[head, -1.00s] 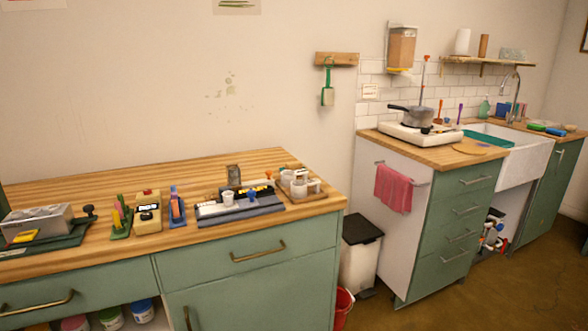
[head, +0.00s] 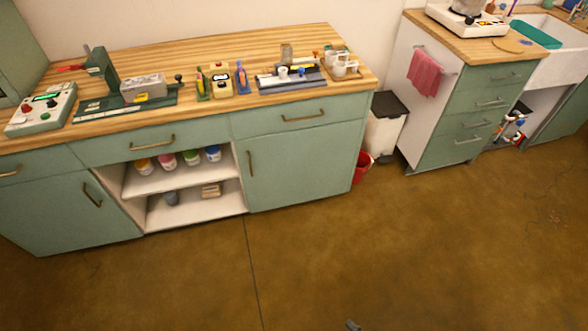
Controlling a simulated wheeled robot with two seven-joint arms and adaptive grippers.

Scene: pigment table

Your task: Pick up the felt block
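I cannot single out the felt block with certainty at this distance. A small tan, layered block (head: 211,190) lies on the lower shelf of the open cabinet bay, next to a dark grey cup. A grey block-shaped item (head: 143,87) sits on the green base on the worktop. Neither gripper can be made out, and nothing is seen being held. A small grey piece (head: 353,325) shows at the bottom edge, too little of it to identify.
Several paint jars (head: 168,161) stand on the upper shelf. A bin (head: 385,128) and red bucket (head: 361,166) stand right of the cabinet. The brown floor in front is open.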

